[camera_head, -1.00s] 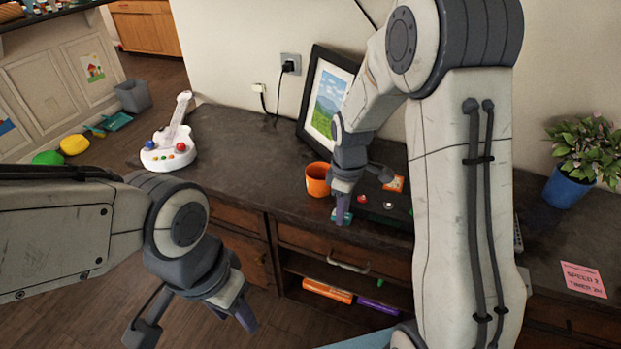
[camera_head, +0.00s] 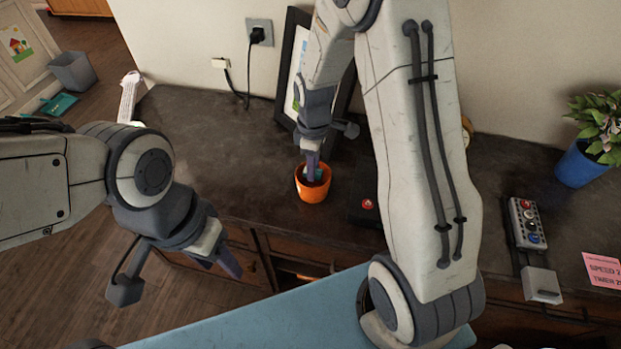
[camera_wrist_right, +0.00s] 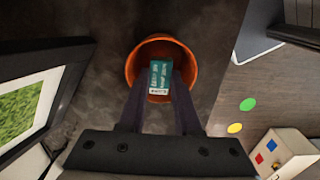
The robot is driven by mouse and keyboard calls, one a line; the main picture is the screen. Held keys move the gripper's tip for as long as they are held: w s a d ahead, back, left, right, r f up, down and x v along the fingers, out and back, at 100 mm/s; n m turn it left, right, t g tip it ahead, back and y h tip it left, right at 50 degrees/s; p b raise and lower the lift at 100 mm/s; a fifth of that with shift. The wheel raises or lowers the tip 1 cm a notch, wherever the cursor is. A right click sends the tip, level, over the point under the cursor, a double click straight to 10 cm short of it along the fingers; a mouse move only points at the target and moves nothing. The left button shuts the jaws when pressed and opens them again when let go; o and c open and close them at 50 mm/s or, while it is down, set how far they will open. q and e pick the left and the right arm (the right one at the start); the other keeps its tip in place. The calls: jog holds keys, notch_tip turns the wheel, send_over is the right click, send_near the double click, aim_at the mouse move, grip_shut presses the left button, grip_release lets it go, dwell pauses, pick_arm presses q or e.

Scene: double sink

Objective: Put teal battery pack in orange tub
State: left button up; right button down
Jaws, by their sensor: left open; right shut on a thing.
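The orange tub (camera_head: 313,191) stands on the dark counter, and it also shows in the right wrist view (camera_wrist_right: 131,68). The teal battery pack (camera_wrist_right: 160,76) is between the fingers of my right gripper (camera_wrist_right: 160,90), inside the outline of the tub's mouth. I cannot tell whether the pack touches the tub's bottom. My left gripper (camera_head: 222,262) is open and empty in front of the counter, at lower left.
A picture frame (camera_head: 289,62) leans on the wall behind the tub. A black box with a red button (camera_head: 367,204) is right of the tub. The counter left of the tub is clear.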

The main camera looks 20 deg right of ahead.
notch_tip(320, 180, down, 2)
jog(key=shift+w+a+f, duration=0.1)
notch_tip(320, 180, down, 4)
jog(key=shift+r, duration=0.1)
jog(key=c, duration=0.9)
grip_release()
